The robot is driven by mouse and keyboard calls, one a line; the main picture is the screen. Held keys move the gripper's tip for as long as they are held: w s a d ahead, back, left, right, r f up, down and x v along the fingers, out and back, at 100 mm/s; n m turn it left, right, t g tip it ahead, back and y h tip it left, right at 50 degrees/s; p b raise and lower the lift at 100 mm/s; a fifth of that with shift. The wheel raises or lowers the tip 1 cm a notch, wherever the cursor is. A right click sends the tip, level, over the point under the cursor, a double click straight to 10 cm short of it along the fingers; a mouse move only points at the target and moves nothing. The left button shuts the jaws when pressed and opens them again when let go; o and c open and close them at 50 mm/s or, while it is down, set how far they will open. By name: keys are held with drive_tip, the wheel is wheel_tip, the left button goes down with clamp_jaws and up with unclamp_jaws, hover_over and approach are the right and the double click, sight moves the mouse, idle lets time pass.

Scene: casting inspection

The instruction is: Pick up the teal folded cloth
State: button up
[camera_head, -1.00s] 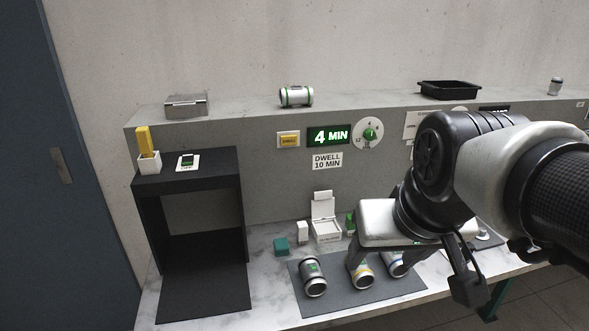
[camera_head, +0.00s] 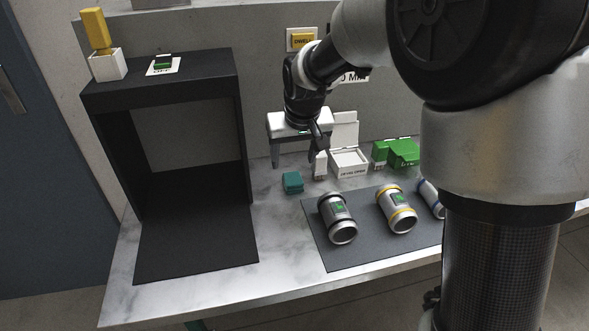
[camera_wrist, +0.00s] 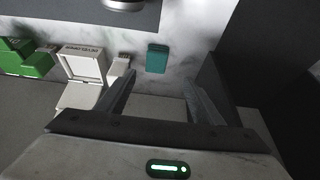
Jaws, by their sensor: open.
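The teal folded cloth (camera_head: 292,183) lies on the marble bench top, between the black booth and the white boxes. It also shows in the wrist view (camera_wrist: 157,58), ahead of my gripper and roughly in line with the gap between its fingers. My gripper (camera_head: 297,163) is open and empty, above and just behind the cloth in the head view. In the wrist view, the two fingers (camera_wrist: 165,82) are spread apart and the cloth is not between them.
A small white carton (camera_head: 320,164) stands close right of the cloth, beside an open white box (camera_head: 349,162) and green items (camera_head: 403,152). Metal cylinders (camera_head: 338,218) lie on a grey mat (camera_head: 318,238). The black booth (camera_head: 240,130) stands to the left. Bare marble lies in front of the cloth.

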sight(293, 178)
drive_tip(key=x, duration=0.5)
drive_tip(key=shift+b, duration=0.35)
drive_tip(key=shift+w+d+b+x, duration=0.15)
drive_tip(key=shift+b+x, duration=0.2)
drive_tip(key=shift+x, duration=0.95)
drive_tip(key=shift+w+d+b+x, duration=0.1)
drive_tip(key=shift+b+x, duration=0.2)
drive_tip(key=shift+x, duration=1)
drive_tip(key=shift+d+r, duration=0.1)
drive_tip(key=shift+r, duration=0.05)
drive_tip(key=c, duration=1.1)
wheel_tip(293, 178, up, 10)
drive_tip(key=shift+p, duration=1.15)
drive_tip(key=o, duration=0.5)
drive_tip(key=c, duration=0.4)
